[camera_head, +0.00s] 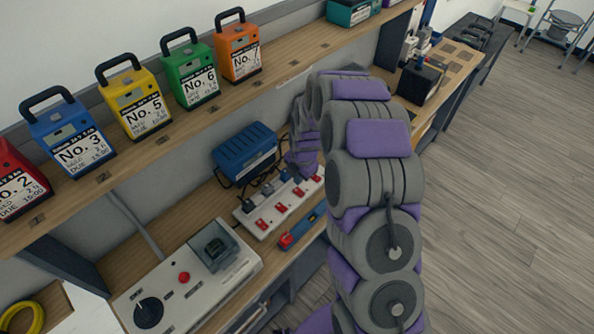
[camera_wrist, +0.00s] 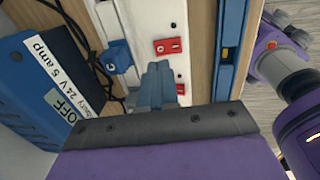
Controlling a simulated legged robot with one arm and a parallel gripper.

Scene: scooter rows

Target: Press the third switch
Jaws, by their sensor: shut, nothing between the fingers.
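A white power strip (camera_head: 272,222) with several red switches lies on the lower bench in the head view. Red switches show at its near end (camera_head: 262,223), farther along (camera_head: 281,208) and beyond (camera_head: 299,192). In the wrist view, the strip (camera_wrist: 148,20) has one clear red switch (camera_wrist: 168,46); another is partly hidden beside the fingers. My gripper (camera_wrist: 158,72) is shut and empty, its fingertips over the strip just below the clear switch; contact cannot be told. In the head view, my gripper (camera_head: 290,170) hangs at the strip's far part and hides some of it.
A blue charger (camera_head: 245,152) with dark cables stands left of the strip. A blue plug (camera_wrist: 118,56) sits in the strip. A blue level (camera_head: 304,226) lies along its right side. A control panel (camera_head: 188,285) is nearer; numbered battery packs line the upper shelf.

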